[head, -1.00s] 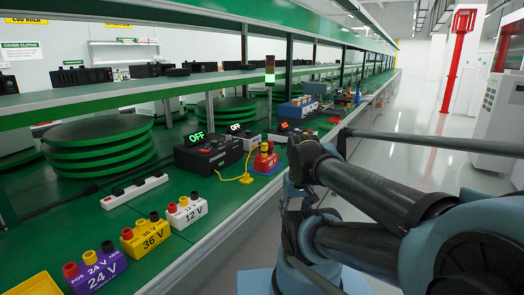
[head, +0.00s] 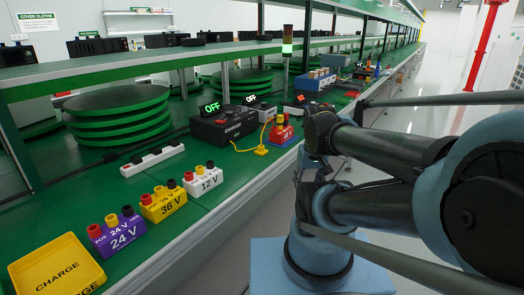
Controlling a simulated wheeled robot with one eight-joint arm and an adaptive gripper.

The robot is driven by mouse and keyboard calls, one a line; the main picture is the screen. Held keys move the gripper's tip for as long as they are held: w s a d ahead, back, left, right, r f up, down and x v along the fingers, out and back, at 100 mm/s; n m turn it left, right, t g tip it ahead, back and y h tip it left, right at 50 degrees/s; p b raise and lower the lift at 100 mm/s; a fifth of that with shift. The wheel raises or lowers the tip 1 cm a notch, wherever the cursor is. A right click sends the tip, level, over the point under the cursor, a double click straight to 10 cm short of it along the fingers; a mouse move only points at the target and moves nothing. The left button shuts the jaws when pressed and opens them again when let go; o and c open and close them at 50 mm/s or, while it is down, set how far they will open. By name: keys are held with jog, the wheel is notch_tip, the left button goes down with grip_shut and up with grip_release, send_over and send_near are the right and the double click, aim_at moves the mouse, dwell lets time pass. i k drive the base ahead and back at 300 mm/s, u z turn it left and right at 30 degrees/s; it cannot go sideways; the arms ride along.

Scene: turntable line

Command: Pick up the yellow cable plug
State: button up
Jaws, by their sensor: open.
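The yellow cable plug (head: 261,151) lies on the green bench top in the head view, in front of the black charger box (head: 229,125). Its yellow cable (head: 265,131) loops up behind it, beside the red terminal block (head: 281,131). I cannot make out my gripper in this view. My dark and blue arm links fill the right side, to the right of the plug and apart from it. Nothing covers the plug.
White 12 V (head: 204,181), yellow 36 V (head: 163,205) and purple 24 V (head: 118,236) blocks stand along the bench's front edge. A yellow CHARGE tray (head: 55,262) is at near left. A white power strip (head: 152,160) lies behind. A shelf (head: 150,66) overhangs the bench.

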aim_at(279, 119)
jog(key=z, duration=0.5)
jog(key=k, duration=1.3)
jog(key=u, duration=0.4)
jog(key=i, duration=1)
jog(key=u, duration=0.05)
